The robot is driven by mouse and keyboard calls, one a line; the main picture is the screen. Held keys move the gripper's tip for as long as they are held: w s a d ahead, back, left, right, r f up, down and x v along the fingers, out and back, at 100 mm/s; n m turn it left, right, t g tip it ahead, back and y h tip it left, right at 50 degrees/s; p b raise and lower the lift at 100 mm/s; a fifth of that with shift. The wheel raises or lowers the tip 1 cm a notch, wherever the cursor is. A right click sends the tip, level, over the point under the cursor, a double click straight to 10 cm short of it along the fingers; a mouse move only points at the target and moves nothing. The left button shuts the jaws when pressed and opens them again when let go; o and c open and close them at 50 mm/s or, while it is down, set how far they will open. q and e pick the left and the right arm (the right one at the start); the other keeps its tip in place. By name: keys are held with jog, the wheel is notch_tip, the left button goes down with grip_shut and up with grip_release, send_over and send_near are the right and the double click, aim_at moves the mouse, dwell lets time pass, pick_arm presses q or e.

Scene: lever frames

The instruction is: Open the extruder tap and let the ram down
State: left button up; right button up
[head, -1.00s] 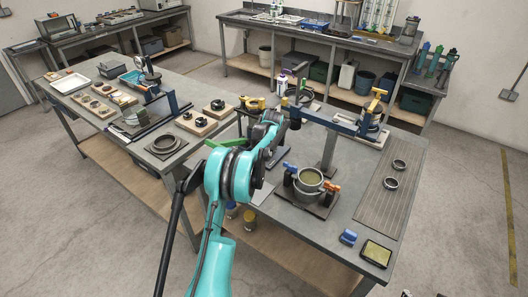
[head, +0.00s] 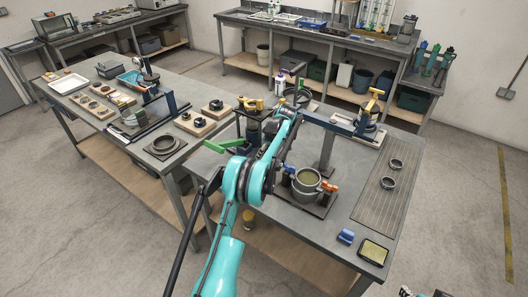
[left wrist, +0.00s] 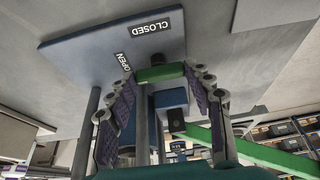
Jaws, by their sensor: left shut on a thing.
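The extruder (head: 252,116) stands at the middle of the bench in the head view, partly behind my left arm. A long green bar (head: 226,147) sticks out to its left; a green bar also crosses the lower right of the left wrist view (left wrist: 262,155). My left gripper (left wrist: 160,76) is shut on a short green handle (left wrist: 158,73) joined near a blue block (left wrist: 171,98). A blue plate (left wrist: 90,45) beyond the fingers carries the labels CLOSED (left wrist: 152,27) and OPEN (left wrist: 122,62); the handle is nearer OPEN. The ram's position cannot be made out.
A metal pot (head: 307,181) with blue and orange handles stands right of my left arm. A blue beam with a yellow-handled device (head: 371,104) is behind it. Two rings (head: 390,183) lie on a ribbed mat (head: 374,205). A blue block (head: 346,236) is near the front edge.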

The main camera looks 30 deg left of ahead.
dwell(0.5)
pick_arm(q)
jog(key=o, duration=1.1)
jog(key=shift+o, duration=0.2)
jog(key=v, duration=1.2)
jog(key=shift+r, duration=0.1)
